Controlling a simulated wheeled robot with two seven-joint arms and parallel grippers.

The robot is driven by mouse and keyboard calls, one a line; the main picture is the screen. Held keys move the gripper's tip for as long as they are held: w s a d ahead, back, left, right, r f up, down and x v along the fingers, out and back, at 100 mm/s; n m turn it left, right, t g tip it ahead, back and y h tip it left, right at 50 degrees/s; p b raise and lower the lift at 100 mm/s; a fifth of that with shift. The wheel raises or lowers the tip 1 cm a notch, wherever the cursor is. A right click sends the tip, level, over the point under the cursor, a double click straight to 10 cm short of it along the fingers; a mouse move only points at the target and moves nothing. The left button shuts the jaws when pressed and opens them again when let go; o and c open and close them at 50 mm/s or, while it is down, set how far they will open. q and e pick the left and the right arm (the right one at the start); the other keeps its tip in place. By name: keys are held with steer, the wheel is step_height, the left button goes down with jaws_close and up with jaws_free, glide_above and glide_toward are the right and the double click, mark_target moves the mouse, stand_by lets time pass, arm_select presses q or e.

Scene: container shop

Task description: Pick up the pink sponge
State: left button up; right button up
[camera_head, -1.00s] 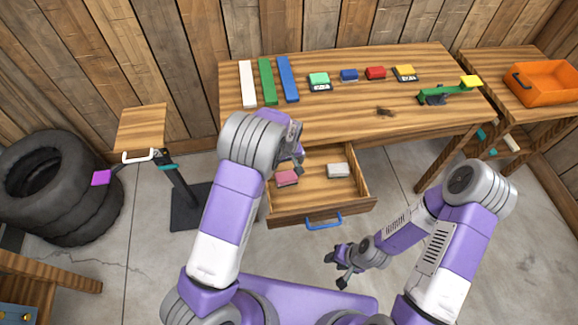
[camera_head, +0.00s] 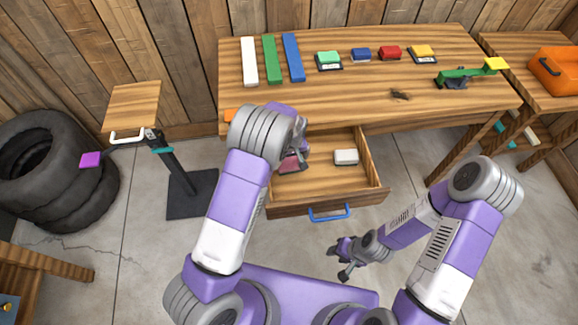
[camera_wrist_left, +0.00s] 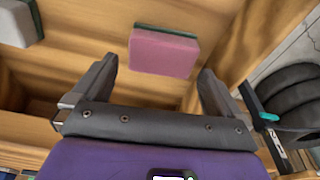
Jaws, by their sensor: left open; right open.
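The pink sponge (camera_head: 289,164) lies in the open wooden drawer (camera_head: 320,194), near its left side, partly hidden by my left gripper in the head view. In the left wrist view the pink sponge (camera_wrist_left: 163,53) has a dark green edge layer and lies beyond and between the two fingertips. My left gripper (camera_head: 298,166) is open and empty, above the drawer; its fingers also show in the left wrist view (camera_wrist_left: 158,82). My right gripper (camera_head: 342,264) is open and empty, in front of the drawer over the floor.
A white sponge (camera_head: 346,157) lies in the drawer to the right. The drawer's blue handle (camera_head: 329,213) faces me. The tabletop (camera_head: 370,98) above holds coloured bars and blocks. A black-based stand (camera_head: 185,180) and tires (camera_head: 60,165) are at the left.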

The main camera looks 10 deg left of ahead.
mark_target(289, 162)
arm_select(q)
steer(key=f, duration=0.1)
steer(key=f+b, duration=0.1)
steer(key=f, duration=0.3)
steer(key=shift+w+a, duration=0.25)
steer(key=shift+a, duration=0.05)
steer(key=c, duration=0.7)
steer(key=shift+o, duration=0.2)
step_height(289, 162, up, 10)
steer(key=shift+r+p, duration=0.1)
steer(key=shift+p, duration=0.95)
